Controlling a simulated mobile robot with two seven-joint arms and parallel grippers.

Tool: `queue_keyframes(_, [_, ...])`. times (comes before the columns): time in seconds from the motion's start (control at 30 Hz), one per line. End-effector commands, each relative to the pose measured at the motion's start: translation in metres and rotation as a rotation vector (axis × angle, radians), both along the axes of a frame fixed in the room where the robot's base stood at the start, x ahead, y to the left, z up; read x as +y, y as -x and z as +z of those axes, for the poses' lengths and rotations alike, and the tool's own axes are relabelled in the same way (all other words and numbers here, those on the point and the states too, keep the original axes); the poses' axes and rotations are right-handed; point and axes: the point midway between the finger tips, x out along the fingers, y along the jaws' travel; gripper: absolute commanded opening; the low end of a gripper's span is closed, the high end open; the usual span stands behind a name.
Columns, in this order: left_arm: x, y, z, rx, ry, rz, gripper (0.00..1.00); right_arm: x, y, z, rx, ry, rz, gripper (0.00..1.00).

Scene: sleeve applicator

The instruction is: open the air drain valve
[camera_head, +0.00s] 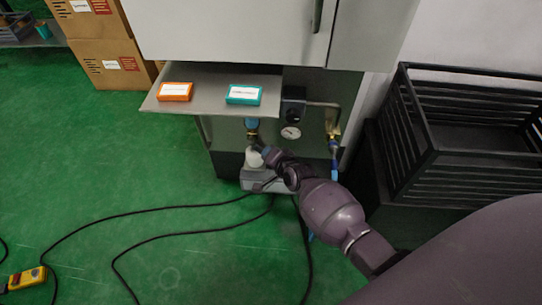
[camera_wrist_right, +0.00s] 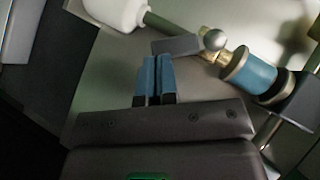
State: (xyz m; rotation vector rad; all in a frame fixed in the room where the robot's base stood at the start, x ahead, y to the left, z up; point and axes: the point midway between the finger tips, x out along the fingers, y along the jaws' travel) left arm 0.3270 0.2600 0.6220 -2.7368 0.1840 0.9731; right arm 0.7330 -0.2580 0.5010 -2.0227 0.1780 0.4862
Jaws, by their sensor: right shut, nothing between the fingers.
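The air drain valve is a small brass valve (camera_wrist_right: 232,57) with a flat grey lever (camera_wrist_right: 177,45) and a round metal ball end, seen in the right wrist view. It sits between a blue cylinder (camera_wrist_right: 255,76) and a green tube leading to a white bulb-shaped part (camera_wrist_right: 116,10). In the head view the brass valve (camera_head: 252,133) is under the blue cylinder (camera_head: 251,123), below the shelf. My right gripper (camera_wrist_right: 155,58) is shut and empty, its blue fingertips close to the grey lever; whether they touch it I cannot tell. In the head view the right gripper (camera_head: 268,154) is beside the white part (camera_head: 254,159). My left gripper is out of view.
A grey shelf (camera_head: 212,97) above holds an orange box (camera_head: 175,91) and a teal box (camera_head: 243,94). A gauge (camera_head: 291,132) and a second brass fitting (camera_head: 333,131) are to the right. A black slatted crate (camera_head: 455,160) stands at right. Cables (camera_head: 150,211) cross the green floor.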

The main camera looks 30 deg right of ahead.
Motion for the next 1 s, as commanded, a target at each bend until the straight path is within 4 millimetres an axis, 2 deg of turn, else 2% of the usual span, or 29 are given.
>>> queue_keyframes(0.03, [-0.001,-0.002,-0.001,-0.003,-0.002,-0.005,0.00,0.001,-0.002,-0.006,0.005,-0.001,0.000,0.00])
queue_keyframes(0.3, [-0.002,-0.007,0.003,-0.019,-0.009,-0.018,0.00,0.008,-0.014,-0.014,0.002,0.001,0.000,0.00])
queue_keyframes(1.0, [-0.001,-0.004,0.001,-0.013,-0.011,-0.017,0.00,0.019,-0.022,-0.027,0.004,0.001,0.001,0.00])
